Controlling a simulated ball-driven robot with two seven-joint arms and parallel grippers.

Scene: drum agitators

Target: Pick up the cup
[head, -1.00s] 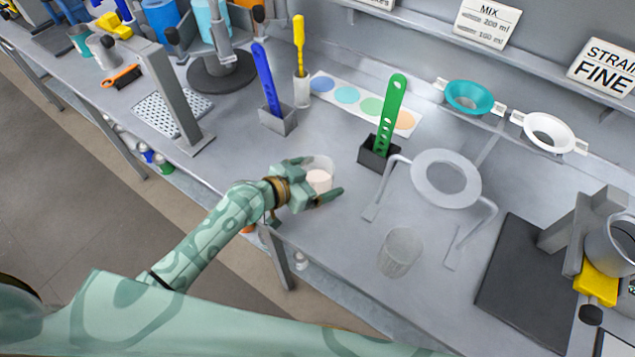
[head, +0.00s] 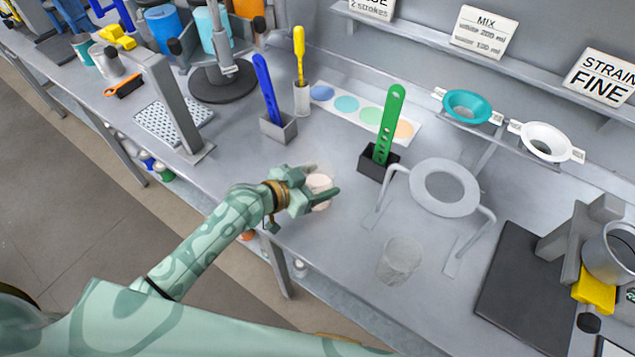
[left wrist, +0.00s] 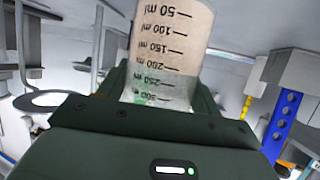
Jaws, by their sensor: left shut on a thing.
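A clear measuring cup with dark ml marks and pale contents (head: 319,184) is between the fingers of my left gripper (head: 322,183). In the left wrist view the cup (left wrist: 168,50) fills the space between the fingers, its marks upside down in the picture. My left gripper is shut on it. The gripper's fingers and palm hide part of the cup in the head view, and I cannot tell whether its base touches the bench. A second clear cup (head: 399,261), which looks empty, stands on the bench at the front right. My right gripper is not in view.
A ring stand (head: 445,187) stands right of the held cup. A green strip in a black holder (head: 379,163) and a blue strip in a grey holder (head: 278,128) stand behind. A dark scale plate (head: 520,275) lies right. Bare bench lies between.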

